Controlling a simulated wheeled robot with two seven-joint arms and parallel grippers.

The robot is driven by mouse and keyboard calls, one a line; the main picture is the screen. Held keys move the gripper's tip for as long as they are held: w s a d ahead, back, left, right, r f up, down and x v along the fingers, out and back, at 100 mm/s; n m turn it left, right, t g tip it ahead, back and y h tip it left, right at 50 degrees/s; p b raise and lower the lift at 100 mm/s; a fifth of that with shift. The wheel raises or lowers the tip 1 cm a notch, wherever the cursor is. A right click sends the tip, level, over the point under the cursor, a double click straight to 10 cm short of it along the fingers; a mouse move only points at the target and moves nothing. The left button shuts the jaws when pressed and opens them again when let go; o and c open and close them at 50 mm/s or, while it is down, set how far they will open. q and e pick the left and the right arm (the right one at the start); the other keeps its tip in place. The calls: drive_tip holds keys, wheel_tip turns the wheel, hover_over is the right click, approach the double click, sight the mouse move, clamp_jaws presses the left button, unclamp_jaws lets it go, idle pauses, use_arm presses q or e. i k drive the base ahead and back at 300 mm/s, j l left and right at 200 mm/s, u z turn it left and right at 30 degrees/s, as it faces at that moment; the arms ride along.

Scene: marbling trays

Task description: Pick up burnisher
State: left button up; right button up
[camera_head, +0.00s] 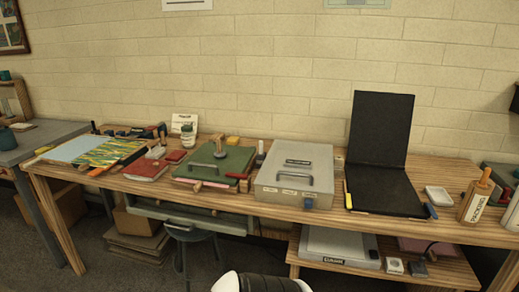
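I cannot tell for certain which item is the burnisher. Several small hand tools lie on the long wooden table (330,208). A light wooden piece (217,139) stands behind the green board (233,160). A small upright tool (260,151) stands between that board and the grey case (294,172). A wooden handle (486,178) rises at the labelled container (475,203) at the right end. Neither gripper shows; only a white and black part of my own body is at the bottom edge.
A black folding panel (382,125) stands open on the table. A marbled sheet (105,152) and a red book (146,168) lie at the left. A white dish (438,195) is near the right end. A stool (190,232) and a low shelf (430,272) are below.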

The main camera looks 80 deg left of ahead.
sight(219, 154)
drive_tip(key=u, duration=3.05)
drive_tip(key=l+u, duration=0.15)
drive_tip(key=i+l, duration=0.05)
